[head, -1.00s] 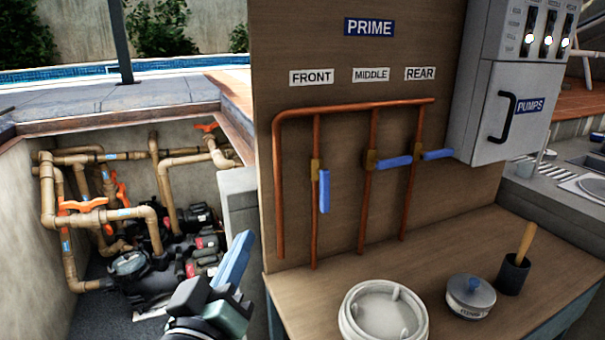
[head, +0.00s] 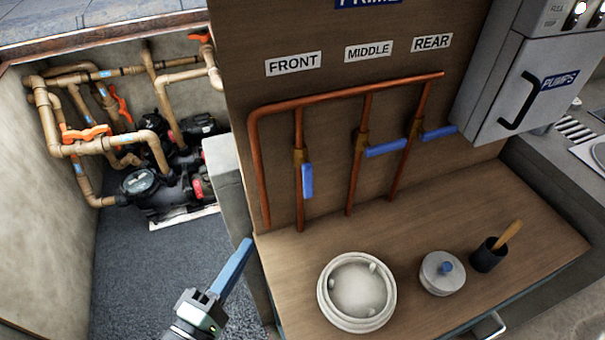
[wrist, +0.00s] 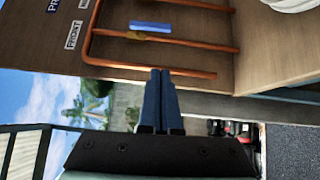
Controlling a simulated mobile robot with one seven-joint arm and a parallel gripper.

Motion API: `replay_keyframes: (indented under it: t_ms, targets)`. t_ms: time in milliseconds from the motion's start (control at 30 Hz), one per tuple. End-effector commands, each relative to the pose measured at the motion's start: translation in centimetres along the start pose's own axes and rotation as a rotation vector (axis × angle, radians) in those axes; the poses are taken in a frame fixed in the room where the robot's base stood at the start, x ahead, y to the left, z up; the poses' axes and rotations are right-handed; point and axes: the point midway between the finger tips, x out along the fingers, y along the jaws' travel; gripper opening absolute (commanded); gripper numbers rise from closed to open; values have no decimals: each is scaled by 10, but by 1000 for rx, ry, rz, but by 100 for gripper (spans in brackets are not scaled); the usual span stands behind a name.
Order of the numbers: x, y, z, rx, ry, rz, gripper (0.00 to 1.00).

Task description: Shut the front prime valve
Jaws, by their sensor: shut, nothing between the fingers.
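The front prime valve has a blue handle (head: 307,181) on the leftmost vertical copper pipe, under the FRONT label (head: 293,63). Its handle hangs down, in line with the pipe. In the wrist view the blue handle (wrist: 150,26) is near the top, apart from my fingers. The middle handle (head: 386,148) and rear handle (head: 438,133) stick out sideways, across their pipes. My gripper (head: 243,250) is shut and empty, left of the counter and below and left of the front valve. Its blue fingers (wrist: 161,75) are together in the wrist view.
The wooden counter (head: 440,225) holds a white round basket (head: 356,292), a lidded pot (head: 442,272) and a black cup with a wooden handle (head: 489,254). A grey cabinet (head: 530,90) juts out at right. Pumps and pipes fill the pit at left.

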Motion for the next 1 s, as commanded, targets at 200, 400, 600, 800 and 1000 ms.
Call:
replay_keyframes:
  t_ms: [200, 400, 600, 800, 1000]
  targets:
    - [0, -1, 0, -1, 1, 0, 0]
    - [5, 0, 0, 0, -1, 1, 0]
    - [35, 2, 0, 2, -3, 1, 0]
    - [79, 3, 0, 1, -3, 1, 0]
    - [112, 2, 11, -1, -3, -1, 0]
